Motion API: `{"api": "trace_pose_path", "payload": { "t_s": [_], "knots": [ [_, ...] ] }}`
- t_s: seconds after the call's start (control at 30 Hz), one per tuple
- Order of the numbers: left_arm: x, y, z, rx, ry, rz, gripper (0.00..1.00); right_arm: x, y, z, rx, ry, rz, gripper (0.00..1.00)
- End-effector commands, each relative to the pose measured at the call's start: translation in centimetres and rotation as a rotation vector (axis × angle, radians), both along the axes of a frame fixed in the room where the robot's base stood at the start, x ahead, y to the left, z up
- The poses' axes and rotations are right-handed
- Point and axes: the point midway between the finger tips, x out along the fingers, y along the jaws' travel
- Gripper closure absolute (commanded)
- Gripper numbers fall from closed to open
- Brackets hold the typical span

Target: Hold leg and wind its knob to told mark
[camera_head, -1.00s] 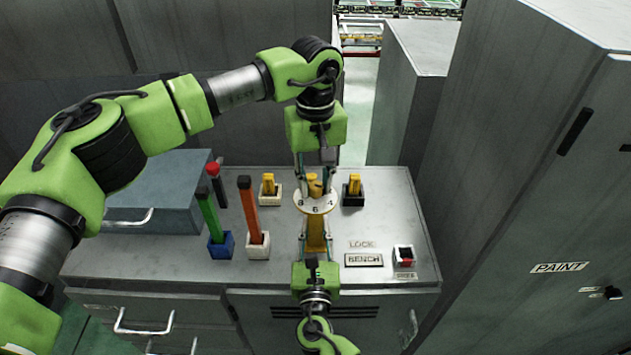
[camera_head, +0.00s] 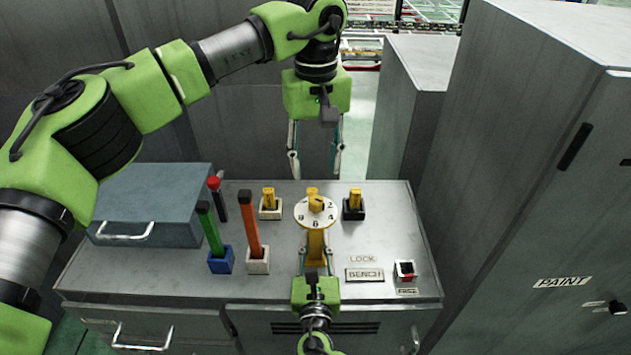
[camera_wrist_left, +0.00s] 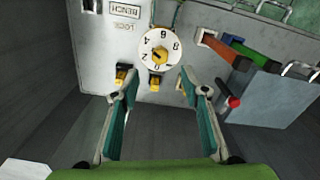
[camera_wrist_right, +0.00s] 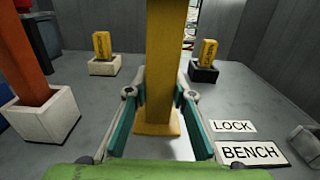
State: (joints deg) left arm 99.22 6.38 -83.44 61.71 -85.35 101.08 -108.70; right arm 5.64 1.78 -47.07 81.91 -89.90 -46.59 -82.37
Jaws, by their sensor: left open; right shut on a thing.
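The yellow leg (camera_head: 315,243) stands upright on the bench, with a white numbered dial (camera_head: 300,212) and yellow knob (camera_head: 316,204) on top. My right gripper (camera_head: 315,254) is shut on the leg below the dial; the right wrist view shows its fingers (camera_wrist_right: 160,97) on both sides of the yellow post. My left gripper (camera_head: 315,168) is open and empty, above and behind the dial, clear of the knob. In the left wrist view the dial (camera_wrist_left: 168,38) and knob (camera_wrist_left: 160,55) lie beyond its spread fingers (camera_wrist_left: 156,88). The knob's exact reading is too small to tell.
Green (camera_head: 209,230) and orange (camera_head: 249,222) bars stand in sockets left of the leg. Short yellow posts stand in a white (camera_head: 269,198) and a black socket (camera_head: 355,198). A blue-grey box (camera_head: 160,205) sits left.

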Motion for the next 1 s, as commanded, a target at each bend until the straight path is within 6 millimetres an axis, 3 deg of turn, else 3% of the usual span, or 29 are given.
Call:
{"api": "trace_pose_path", "payload": {
  "t_s": [0.2,0.67,0.83,1.0],
  "knots": [
    [0.1,0.0,2.2,0.001,-0.001,0.002,0.59,0.0,-0.1,0.0,-0.001,0.0,-0.001,1.0],
    [0.0,0.2,2.3,-0.009,0.001,0.036,0.59,0.0,-0.1,0.0,-0.001,0.0,-0.001,1.0],
    [0.0,0.7,1.9,-0.057,0.002,0.22,0.59,0.0,-0.1,0.0,-0.001,0.0,-0.001,1.0],
    [-0.2,1.5,1.5,-0.137,0.016,0.523,0.59,0.0,-0.1,0.0,0.0,0.0,-0.001,1.0]
  ]
}}
